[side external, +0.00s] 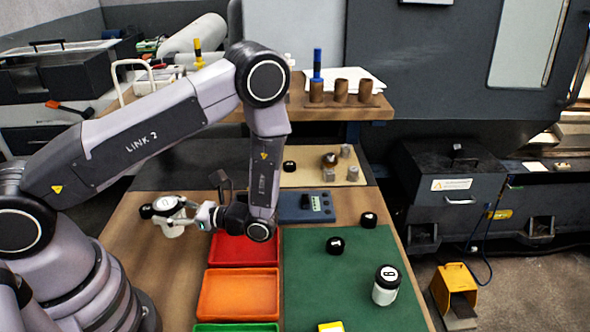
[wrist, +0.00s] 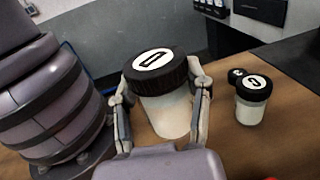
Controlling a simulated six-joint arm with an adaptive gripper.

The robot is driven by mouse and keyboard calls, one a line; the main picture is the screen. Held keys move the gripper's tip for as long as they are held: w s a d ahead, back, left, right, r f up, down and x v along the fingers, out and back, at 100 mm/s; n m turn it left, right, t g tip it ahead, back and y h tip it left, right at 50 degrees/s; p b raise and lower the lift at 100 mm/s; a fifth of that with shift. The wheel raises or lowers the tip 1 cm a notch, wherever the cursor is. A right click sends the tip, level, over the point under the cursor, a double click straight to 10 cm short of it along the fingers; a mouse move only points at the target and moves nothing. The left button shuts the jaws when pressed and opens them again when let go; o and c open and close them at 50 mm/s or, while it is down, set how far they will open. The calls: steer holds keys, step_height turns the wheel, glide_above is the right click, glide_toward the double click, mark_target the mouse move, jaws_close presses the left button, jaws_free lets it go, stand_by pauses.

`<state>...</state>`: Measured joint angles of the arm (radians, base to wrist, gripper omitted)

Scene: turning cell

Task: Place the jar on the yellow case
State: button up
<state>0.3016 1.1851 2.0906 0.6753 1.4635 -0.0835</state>
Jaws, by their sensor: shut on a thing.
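My gripper (wrist: 160,108) is shut on a jar (wrist: 165,113) with a whitish body and a ribbed black lid bearing a white label with a dark mark. The fingers press on its two sides, and the jar looks slightly tilted in the wrist view. In the side view my gripper (side external: 183,212) holds the jar (side external: 173,231) at the left, over or on the brown bench; its clearance is unclear. A small yellow thing (side external: 330,327) at the bottom edge, on the green mat, is mostly cut off; I cannot tell whether it is the yellow case.
Another black-lidded jar (wrist: 252,110) stands right of the held one, with a black lid (wrist: 236,75) behind. A white jar (side external: 386,292) and black lids (side external: 335,245) are on the green mat (side external: 310,285). Red (side external: 245,264) and orange (side external: 238,318) trays lie between.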

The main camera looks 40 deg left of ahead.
steer(key=s+d+n+g+h, duration=0.3)
steer(key=s+d+n+h, duration=0.5)
steer(key=d+h, duration=0.35)
steer(key=s+d+n+g+h, duration=0.4)
steer(key=s+d+n+h, duration=0.35)
steer(key=d+h, duration=0.35)
steer(key=d+f+n+t+h, duration=0.1)
steer(key=d+f, duration=0.1)
steer(key=f, duration=0.1)
steer(key=d+f+n+t+h, duration=0.1)
steer(key=d+f+n+h, duration=0.1)
steer(key=f, duration=0.1)
steer(key=d+f+n+t+h, duration=0.1)
steer(key=d+f+t+h, duration=0.1)
steer(key=d+f, duration=0.1)
steer(key=shift+w+f+n, duration=0.2)
steer(key=shift+f+n, duration=0.15)
steer(key=shift+f, duration=0.3)
steer(key=shift+f, duration=0.15)
steer(key=o, duration=1.2)
